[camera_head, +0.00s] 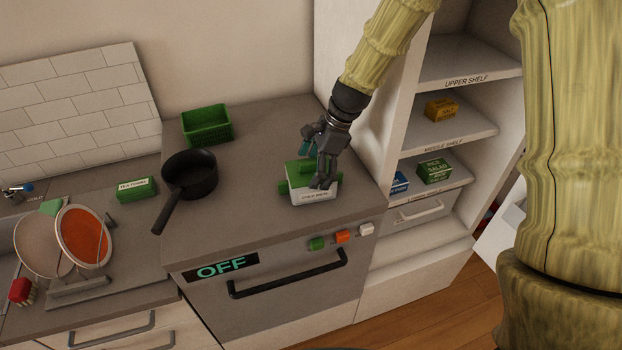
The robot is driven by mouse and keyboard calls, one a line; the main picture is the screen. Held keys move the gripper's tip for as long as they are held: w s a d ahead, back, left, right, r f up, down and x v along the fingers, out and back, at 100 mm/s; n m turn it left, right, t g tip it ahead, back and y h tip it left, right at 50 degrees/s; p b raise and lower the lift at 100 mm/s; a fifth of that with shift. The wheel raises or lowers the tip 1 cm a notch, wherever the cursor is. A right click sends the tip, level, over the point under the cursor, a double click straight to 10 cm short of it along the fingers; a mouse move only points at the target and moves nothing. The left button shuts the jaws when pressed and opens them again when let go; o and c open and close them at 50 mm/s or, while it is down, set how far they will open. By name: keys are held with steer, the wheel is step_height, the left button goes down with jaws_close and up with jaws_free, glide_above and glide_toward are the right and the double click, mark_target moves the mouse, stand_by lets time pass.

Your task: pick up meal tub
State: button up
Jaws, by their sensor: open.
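The meal tub (312,196) is a white tub with green parts on top and at its side, and a small label on its front that is too small to read surely. It stands on the grey counter above the oven front. My gripper (314,165) is open, right at the top of the tub, with a dark finger in front of its upper right part. The gripper hides part of the tub's top. I cannot tell whether the fingers touch it.
A black pan (190,172) and a green basket (207,125) stand left of the tub. A green box (136,189) and a dish rack with plates (84,236) are farther left. A white shelf unit (405,130) holding several boxes rises close on the right.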

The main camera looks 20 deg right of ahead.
steer(key=shift+x, duration=0.75)
steer(key=shift+f+p, duration=0.2)
steer(key=shift+p, duration=0.15)
steer(key=c, duration=1)
steer(key=shift+r, duration=0.1)
